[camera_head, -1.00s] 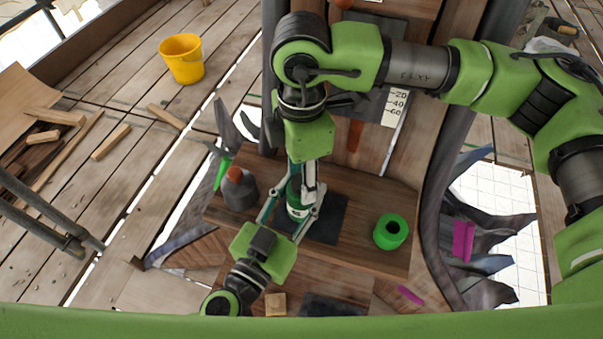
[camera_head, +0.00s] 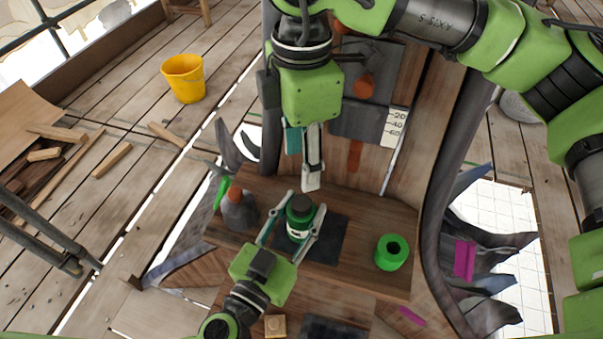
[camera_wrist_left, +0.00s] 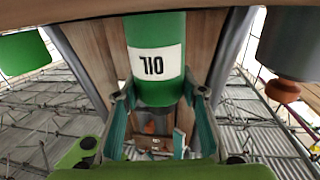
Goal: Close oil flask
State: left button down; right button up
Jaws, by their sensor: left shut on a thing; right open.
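The oil flask (camera_head: 298,229) is green with a white label and stands upright on a dark mat on the wooden shelf. A dark cap (camera_head: 302,204) sits on its top; I cannot tell how tight it is. My left gripper (camera_head: 293,232) is shut on the flask's body, one finger on each side. In the left wrist view the flask (camera_wrist_left: 156,88) with its OIL label is between the fingers (camera_wrist_left: 157,97). My right gripper (camera_head: 303,170) is open and empty, above and behind the flask, apart from the cap.
A grey flask with an orange stopper (camera_head: 239,212) stands left of the oil flask. A green ring-shaped container (camera_head: 391,252) stands to the right. The dark mat (camera_head: 328,247) lies under the flask. A yellow bucket (camera_head: 184,78) is on the planks at upper left.

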dwell(0.3)
pick_arm(q)
jog(key=c, duration=1.2)
grip_release()
jog(key=v, duration=1.2)
